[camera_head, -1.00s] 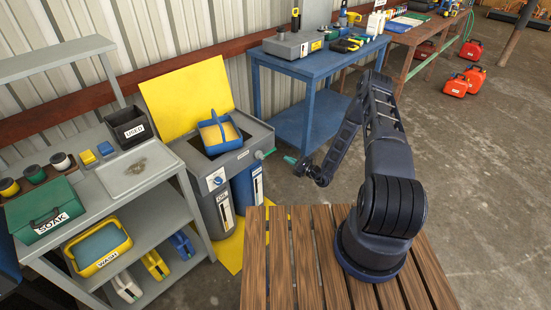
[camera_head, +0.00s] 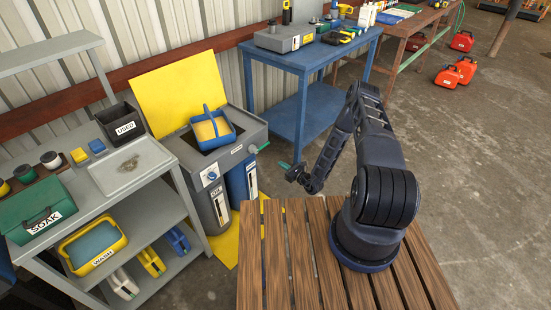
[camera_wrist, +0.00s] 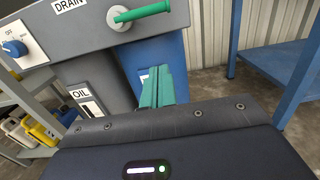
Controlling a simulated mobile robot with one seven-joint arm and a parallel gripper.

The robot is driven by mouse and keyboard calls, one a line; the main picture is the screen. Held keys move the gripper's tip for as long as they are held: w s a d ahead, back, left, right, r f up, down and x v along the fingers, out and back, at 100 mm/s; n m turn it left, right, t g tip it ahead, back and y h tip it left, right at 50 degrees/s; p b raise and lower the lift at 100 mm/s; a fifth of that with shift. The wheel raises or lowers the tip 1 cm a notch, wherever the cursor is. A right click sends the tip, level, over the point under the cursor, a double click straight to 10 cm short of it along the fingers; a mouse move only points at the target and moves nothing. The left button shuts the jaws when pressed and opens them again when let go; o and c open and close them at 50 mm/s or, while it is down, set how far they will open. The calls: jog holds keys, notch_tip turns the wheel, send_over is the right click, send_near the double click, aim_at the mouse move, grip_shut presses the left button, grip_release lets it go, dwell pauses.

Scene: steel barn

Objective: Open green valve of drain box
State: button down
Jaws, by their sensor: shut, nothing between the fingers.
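The drain box (camera_head: 240,140) is a grey box with a raised yellow lid, left of centre in the head view; its grey front face also shows in the wrist view (camera_wrist: 85,35). The green valve (camera_head: 257,149) sticks out of its right end. In the wrist view the green valve handle (camera_wrist: 143,12) lies nearly level, rising slightly to the right, on a round grey mount. My gripper (camera_head: 282,164) has teal fingers, seen close together and empty in the wrist view (camera_wrist: 157,76). The fingertips are apart from the handle, below it in the wrist view.
A blue basket (camera_head: 212,128) sits on the box. Grey and blue containers stand below it, the grey one labelled OIL (camera_wrist: 88,90). A blue knob (camera_wrist: 14,48) is on the box front. A blue table (camera_head: 300,65) stands behind right; a grey shelf (camera_head: 150,215) stands left.

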jog(key=w+a+r, duration=0.4)
jog(key=w+a, duration=0.3)
jog(key=shift+r, duration=0.2)
jog(key=shift+w+a, duration=0.1)
dwell(0.3)
jog(key=shift+r+n, duration=0.4)
jog(key=shift+n, duration=0.3)
notch_tip(320, 180, up, 8)
jog(key=n+g, duration=0.1)
jog(key=n, duration=1.4)
send_over(261, 147)
jog(key=v, duration=0.3)
jog(key=shift+s+a+r, duration=0.15)
jog(key=shift+s+a, duration=0.5)
